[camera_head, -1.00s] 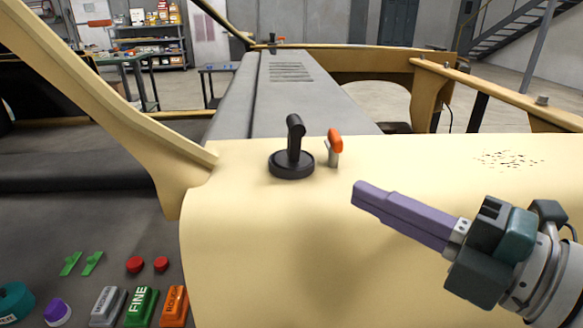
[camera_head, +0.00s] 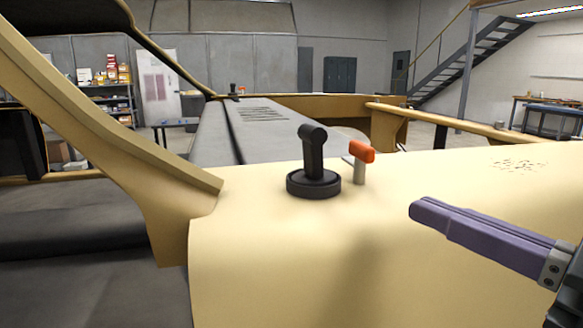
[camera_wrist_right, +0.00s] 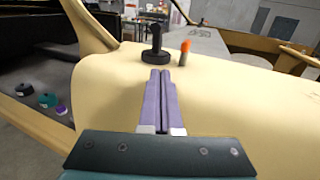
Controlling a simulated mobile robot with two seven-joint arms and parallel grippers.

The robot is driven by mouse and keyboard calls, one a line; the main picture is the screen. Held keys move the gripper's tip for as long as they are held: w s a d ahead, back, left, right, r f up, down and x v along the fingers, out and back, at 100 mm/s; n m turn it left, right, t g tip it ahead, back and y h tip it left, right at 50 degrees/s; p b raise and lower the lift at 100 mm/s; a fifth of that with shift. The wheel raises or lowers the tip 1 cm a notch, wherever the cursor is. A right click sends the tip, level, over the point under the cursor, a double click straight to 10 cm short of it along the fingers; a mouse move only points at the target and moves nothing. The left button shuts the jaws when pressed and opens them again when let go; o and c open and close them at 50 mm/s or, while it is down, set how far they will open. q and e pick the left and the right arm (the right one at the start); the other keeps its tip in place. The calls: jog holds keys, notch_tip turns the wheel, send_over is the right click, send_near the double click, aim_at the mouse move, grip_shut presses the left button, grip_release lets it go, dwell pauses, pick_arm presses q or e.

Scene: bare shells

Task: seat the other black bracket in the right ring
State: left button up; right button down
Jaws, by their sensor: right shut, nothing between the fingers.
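A black bracket-like piece (camera_head: 313,150) with a short bent top stands upright on the near cream panel. Its foot meets a round black ring-like base (camera_head: 314,187); I cannot tell how deep it sits. Both also show ahead of my fingers in the right wrist view (camera_wrist_right: 155,40). A smaller black piece (camera_head: 232,88) stands at the far end of the body, too small to make out. My right gripper (camera_head: 416,211) has purple fingers, shut and empty, above the panel to the right of the near black piece and apart from it. My left gripper is not in view.
An orange-topped grey peg (camera_head: 361,165) stands close to the right of the black piece. A cream pillar (camera_head: 130,150) slopes along the left.

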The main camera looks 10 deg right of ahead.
aim_at(342, 200)
jog(key=p+x, duration=0.1)
jog(key=x, duration=0.9)
jog(key=shift+w, duration=0.2)
jog(key=shift+w+a, duration=0.2)
jog(key=shift+w, duration=0.2)
jog(key=shift+w+a+p, duration=0.1)
jog(key=shift+w+p, duration=0.35)
jog(key=shift+s+f, duration=0.1)
jog(key=shift+f, duration=0.3)
